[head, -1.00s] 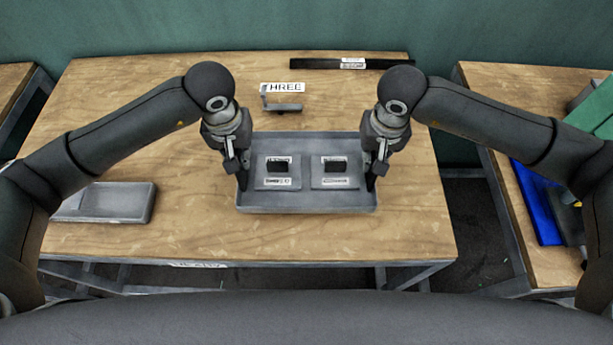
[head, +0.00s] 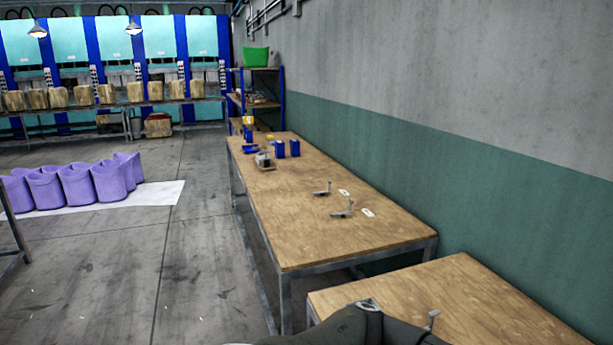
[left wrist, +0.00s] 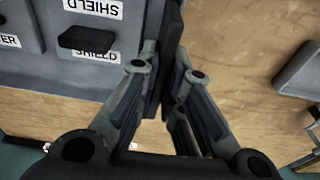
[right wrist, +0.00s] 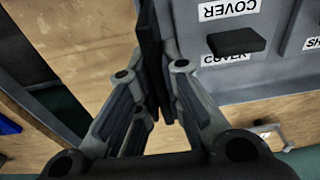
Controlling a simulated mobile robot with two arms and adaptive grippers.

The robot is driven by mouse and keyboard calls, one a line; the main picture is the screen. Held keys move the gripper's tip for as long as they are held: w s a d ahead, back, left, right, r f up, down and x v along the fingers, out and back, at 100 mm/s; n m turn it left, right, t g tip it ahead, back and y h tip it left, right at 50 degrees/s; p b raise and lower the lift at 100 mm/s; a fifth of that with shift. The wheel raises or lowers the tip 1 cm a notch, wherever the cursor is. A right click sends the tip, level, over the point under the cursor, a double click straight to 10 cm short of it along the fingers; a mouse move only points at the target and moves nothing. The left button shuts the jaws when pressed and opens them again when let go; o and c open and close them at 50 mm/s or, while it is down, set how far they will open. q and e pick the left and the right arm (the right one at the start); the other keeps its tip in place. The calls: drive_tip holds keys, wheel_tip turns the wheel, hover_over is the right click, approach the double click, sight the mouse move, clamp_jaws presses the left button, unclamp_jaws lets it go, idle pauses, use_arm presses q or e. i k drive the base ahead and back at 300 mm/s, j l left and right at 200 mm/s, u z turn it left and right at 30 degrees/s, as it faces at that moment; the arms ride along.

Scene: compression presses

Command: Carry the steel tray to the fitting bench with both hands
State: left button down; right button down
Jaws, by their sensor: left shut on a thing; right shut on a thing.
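The grey steel tray shows in the left wrist view (left wrist: 70,92) and in the right wrist view (right wrist: 235,88). Blocks labelled SHIELD (left wrist: 90,40) and COVER (right wrist: 235,42) sit in it, each with a dark grip. My left gripper (left wrist: 168,65) is shut on one side wall of the tray, and my right gripper (right wrist: 158,65) is shut on the opposite wall. Bare wood shows below and beside the tray. The head view shows neither tray nor fingertips. I cannot tell which bench is the fitting bench.
In the head view, a long wooden bench (head: 330,222) along the wall bears small brackets, blue boxes and white tags. A nearer wooden bench (head: 480,300) stands at lower right. Purple bins (head: 75,185) stand on a white mat at left. Grey floor between is clear.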

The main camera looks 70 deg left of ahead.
sight(276, 189)
drive_tip(key=k+j, duration=0.35)
drive_tip(key=j, duration=0.55)
drive_tip(key=k+j, duration=0.15)
drive_tip(key=j, duration=1.95)
drive_tip(key=k+j, duration=0.1)
drive_tip(key=j, duration=1.4)
drive_tip(key=k+j, duration=0.1)
drive_tip(key=j, duration=1.45)
drive_tip(key=i+j, duration=0.1)
drive_tip(key=j, duration=2.2)
drive_tip(key=i, duration=0.05)
